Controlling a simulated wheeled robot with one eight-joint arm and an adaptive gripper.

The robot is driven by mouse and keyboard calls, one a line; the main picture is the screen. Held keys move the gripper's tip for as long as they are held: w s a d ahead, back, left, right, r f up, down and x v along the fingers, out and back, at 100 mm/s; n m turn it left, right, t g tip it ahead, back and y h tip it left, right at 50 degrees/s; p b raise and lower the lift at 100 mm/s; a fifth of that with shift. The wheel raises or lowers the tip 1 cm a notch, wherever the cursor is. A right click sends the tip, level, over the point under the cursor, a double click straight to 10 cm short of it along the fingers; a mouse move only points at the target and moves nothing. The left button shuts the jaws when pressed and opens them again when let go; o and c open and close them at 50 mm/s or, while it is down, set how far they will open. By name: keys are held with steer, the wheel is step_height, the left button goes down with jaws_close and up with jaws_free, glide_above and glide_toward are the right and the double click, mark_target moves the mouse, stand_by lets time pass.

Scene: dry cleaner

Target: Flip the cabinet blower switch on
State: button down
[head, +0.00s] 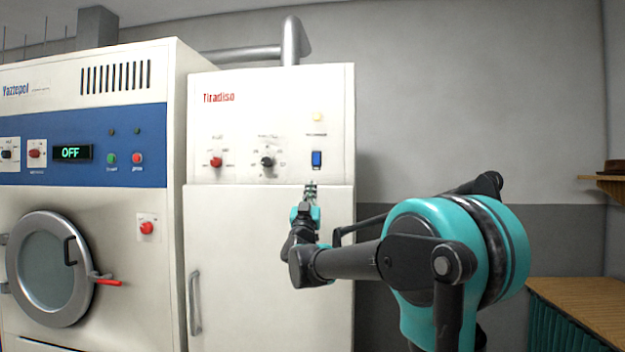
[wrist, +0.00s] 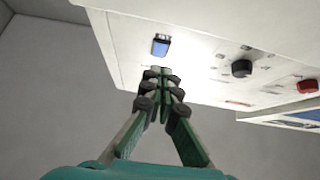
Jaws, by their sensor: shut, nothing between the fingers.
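The white cabinet (head: 275,130) labelled Tiradiso stands in the middle of the head view. Its blue rocker switch (head: 316,159) is on the right of the upper panel, below a pale round lamp (head: 317,117). The switch also shows in the wrist view (wrist: 160,46), where the panel appears upside down. My gripper (head: 310,187) is shut and empty, its fingertips just below the switch in the head view. In the wrist view my gripper (wrist: 161,72) points toward the switch, with a small gap in the picture. I cannot tell whether the fingertips touch the panel.
A red knob (head: 216,162) and a black knob (head: 267,162) sit left of the switch. A dry-cleaning machine (head: 90,200) with a round door and an OFF display stands at left. A wooden counter (head: 580,305) and a shelf (head: 607,184) are at right.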

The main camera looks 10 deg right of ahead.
steer(key=shift+s+a+f, duration=0.2)
steer(key=shift+s+f, duration=0.5)
steer(key=shift+f, duration=0.3)
steer(key=s+a+f+n+g+y, duration=0.1)
steer(key=s+f+n+g+y, duration=0.15)
steer(key=f, duration=0.75)
steer(key=s+a+f+n+g+y, duration=0.1)
steer(key=s+f+n+g+y, duration=0.2)
steer(key=f, duration=0.7)
steer(key=s+a+f+n+g+y, duration=0.15)
steer(key=f+g+y, duration=0.3)
steer(key=f, duration=0.55)
steer(key=s+d+f+m+g, duration=0.1)
steer(key=s+d+f+g, duration=0.1)
steer(key=s+f, duration=0.6)
steer(key=s+d+f+m+g+h, duration=0.1)
steer(key=s+d+f+g, duration=0.2)
steer(key=s+f, duration=0.6)
steer(key=s+d+f+m+g+h, duration=0.1)
steer(key=s+d+f+g, duration=0.1)
steer(key=s+f+g, duration=0.3)
steer(key=s+f, duration=0.4)
steer(key=s, duration=0.2)
steer(key=shift+s+d, duration=0.3)
steer(key=shift+d, duration=0.1)
steer(key=shift+f, duration=0.1)
